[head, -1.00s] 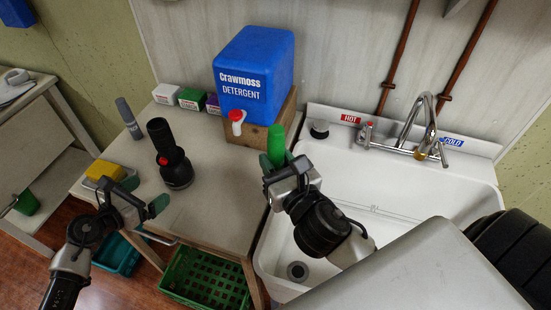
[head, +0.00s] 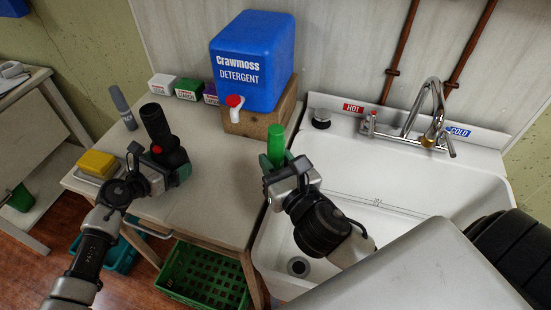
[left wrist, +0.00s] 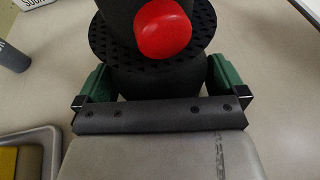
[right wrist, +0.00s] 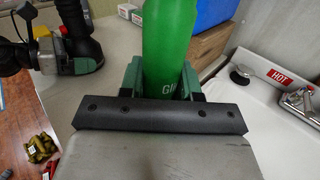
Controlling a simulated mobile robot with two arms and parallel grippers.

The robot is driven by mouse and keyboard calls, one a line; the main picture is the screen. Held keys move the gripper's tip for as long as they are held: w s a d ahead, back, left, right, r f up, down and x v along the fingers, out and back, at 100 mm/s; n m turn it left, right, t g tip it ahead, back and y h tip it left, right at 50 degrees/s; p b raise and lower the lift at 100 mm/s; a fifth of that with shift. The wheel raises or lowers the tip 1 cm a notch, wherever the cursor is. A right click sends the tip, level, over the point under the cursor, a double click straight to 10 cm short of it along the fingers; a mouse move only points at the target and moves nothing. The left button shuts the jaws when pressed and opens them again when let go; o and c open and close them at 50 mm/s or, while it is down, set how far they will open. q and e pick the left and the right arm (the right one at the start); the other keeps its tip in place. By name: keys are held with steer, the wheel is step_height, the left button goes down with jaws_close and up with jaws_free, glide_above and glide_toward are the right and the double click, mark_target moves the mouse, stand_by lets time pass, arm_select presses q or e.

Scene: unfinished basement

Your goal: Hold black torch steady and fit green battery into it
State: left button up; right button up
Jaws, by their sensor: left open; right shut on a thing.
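The black torch (head: 155,122) stands upright on the table, open tube end up, with a red button (head: 156,149) on its side. My left gripper (head: 180,172) is at the torch's lower body. In the left wrist view its green fingers (left wrist: 155,85) sit on either side of the torch (left wrist: 150,70), open around it. My right gripper (head: 274,168) is shut on the green battery (head: 275,143) and holds it upright near the sink's left edge, apart from the torch. The battery also fills the middle of the right wrist view (right wrist: 168,45).
A blue detergent jug (head: 252,60) on a wooden block (head: 258,122) stands behind, with small boxes (head: 188,89) beside it. A grey marker-like tube (head: 123,108) and a yellow sponge (head: 97,163) are left of the torch. The white sink (head: 375,170) is right. The tabletop between the grippers is clear.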

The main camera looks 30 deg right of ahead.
arm_select(q)
steer(key=c, duration=0.5)
arm_select(e)
steer(key=shift+r, duration=0.1)
steer(key=shift+w+a+r+n+y, duration=0.1)
steer(key=shift+a+r+n+y, duration=0.15)
steer(key=shift+a+n+y, duration=0.2)
arm_select(q)
steer(key=shift+a, duration=0.1)
arm_select(e)
steer(key=w+a+r+n+y, duration=0.2)
steer(key=w+a+r+y, duration=0.1)
steer(key=w+a+r, duration=1.65)
step_height(320, 180, down, 8)
steer(key=w+d, duration=0.1)
steer(key=shift+w+d, duration=0.2)
